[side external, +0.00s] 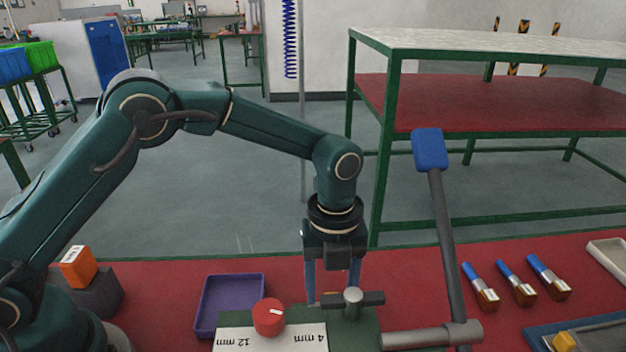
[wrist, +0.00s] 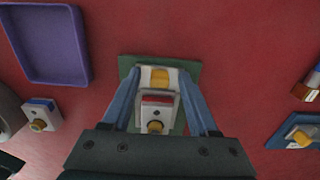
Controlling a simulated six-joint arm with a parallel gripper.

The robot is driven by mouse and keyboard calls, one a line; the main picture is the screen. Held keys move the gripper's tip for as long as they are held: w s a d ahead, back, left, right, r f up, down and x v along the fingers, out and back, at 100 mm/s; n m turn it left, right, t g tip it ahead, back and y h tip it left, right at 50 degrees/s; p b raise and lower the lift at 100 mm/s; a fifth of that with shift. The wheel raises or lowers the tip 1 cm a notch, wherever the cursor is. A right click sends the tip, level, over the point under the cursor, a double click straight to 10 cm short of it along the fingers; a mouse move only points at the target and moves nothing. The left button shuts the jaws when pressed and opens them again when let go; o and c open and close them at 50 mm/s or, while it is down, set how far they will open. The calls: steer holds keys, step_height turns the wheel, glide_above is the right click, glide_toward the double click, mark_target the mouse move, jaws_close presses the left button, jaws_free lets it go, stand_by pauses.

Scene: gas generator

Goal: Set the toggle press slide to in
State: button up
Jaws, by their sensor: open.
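In the wrist view, a small fixture on a green base plate (wrist: 190,76) lies under my gripper (wrist: 159,72). It carries a white piece with an orange-yellow middle (wrist: 160,78) and, nearer the camera, a red-and-white block with a yellow knob (wrist: 155,127). My two blue fingers are apart, one on each side of these pieces; I cannot tell whether they touch. In the side view my gripper (side external: 333,290) points straight down, its fingertips partly hidden behind the green machine with a red knob (side external: 268,316). No label marks the slide, so its position is unclear.
A purple tray (side external: 229,304) lies left of my gripper on the red bench. A long lever with a blue grip (side external: 430,150) rises at the right. Several blue-handled brushes (side external: 517,282) lie further right. A grey crossbar (side external: 353,299) stands close in front of my fingers.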

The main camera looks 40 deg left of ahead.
jaws_close()
stand_by(1.4)
